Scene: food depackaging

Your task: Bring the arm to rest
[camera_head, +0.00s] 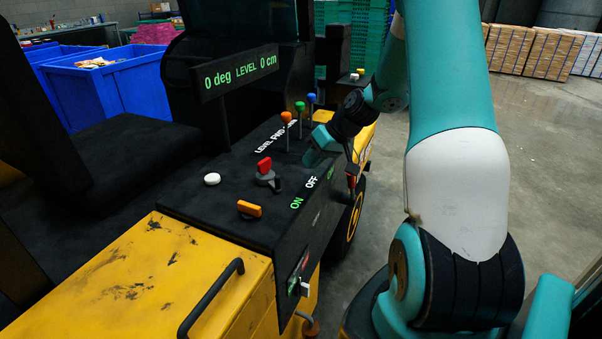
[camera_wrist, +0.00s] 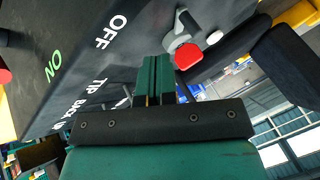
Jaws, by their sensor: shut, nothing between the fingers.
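My gripper (camera_head: 317,150) is at the right side of the black control console (camera_head: 225,225), close to its edge. It also shows in the wrist view (camera_wrist: 155,72), where its two green fingers lie together, with nothing held. My teal and white arm fills the right of the head view and bends down toward the console. In the wrist view the fingers point at the console's lettered panel, near a red-tipped switch (camera_wrist: 188,54). I cannot tell whether they touch the console.
The console carries a red switch (camera_head: 265,166), an orange switch (camera_head: 249,210), a white button (camera_head: 212,179) and orange, green and blue levers (camera_head: 299,107). A display (camera_head: 236,74) reads 0 deg, 0 cm. A blue bin (camera_head: 110,92) stands behind. Open floor (camera_head: 540,150) lies right.

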